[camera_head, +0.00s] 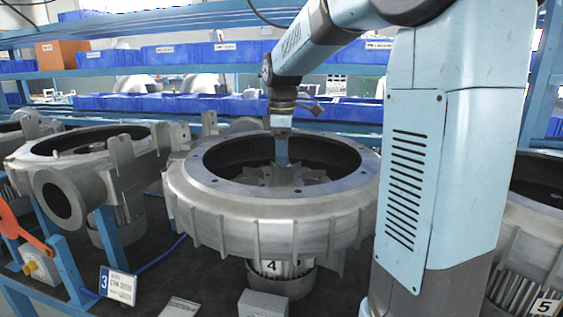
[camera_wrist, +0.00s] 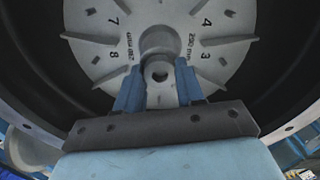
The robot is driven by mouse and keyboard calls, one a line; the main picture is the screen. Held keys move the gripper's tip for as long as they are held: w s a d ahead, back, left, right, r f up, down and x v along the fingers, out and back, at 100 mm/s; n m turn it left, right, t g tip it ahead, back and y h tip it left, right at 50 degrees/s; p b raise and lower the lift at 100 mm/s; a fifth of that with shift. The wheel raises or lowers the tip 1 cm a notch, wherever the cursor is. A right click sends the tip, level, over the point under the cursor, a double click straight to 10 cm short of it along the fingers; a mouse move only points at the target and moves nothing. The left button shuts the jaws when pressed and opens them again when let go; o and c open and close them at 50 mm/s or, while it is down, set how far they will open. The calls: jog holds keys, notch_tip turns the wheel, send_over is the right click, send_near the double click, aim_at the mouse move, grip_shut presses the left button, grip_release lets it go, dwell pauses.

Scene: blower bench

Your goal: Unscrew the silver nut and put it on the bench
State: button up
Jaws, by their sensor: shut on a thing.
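A grey blower housing (camera_head: 285,222) marked 4 stands in the middle of the head view, its round opening facing up. Inside is a finned impeller disc (camera_wrist: 215,50) with printed numbers. The silver nut (camera_wrist: 158,64) is at the disc's centre in the wrist view, with a dark hole in it. My gripper (camera_wrist: 159,78) has its two blue fingers on either side of the nut, shut on it. In the head view my gripper (camera_head: 281,158) reaches down into the opening and the nut is hidden. I cannot tell whether the nut is still on its thread.
More housings stand at left (camera_head: 85,150) and right (camera_head: 540,210). The dark bench (camera_head: 200,275) shows in front, with a grey box (camera_head: 263,304) and a number 3 sign (camera_head: 117,286). Shelves with blue bins (camera_head: 150,103) run behind. The opening's rim surrounds my gripper.

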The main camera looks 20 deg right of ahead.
jog(key=n, duration=0.5)
jog(key=o, duration=0.8)
jog(key=m, duration=1.2)
jog(key=shift+m, duration=0.4)
jog(key=m, duration=0.6)
jog(key=shift+m, duration=0.3)
jog(key=m, duration=0.6)
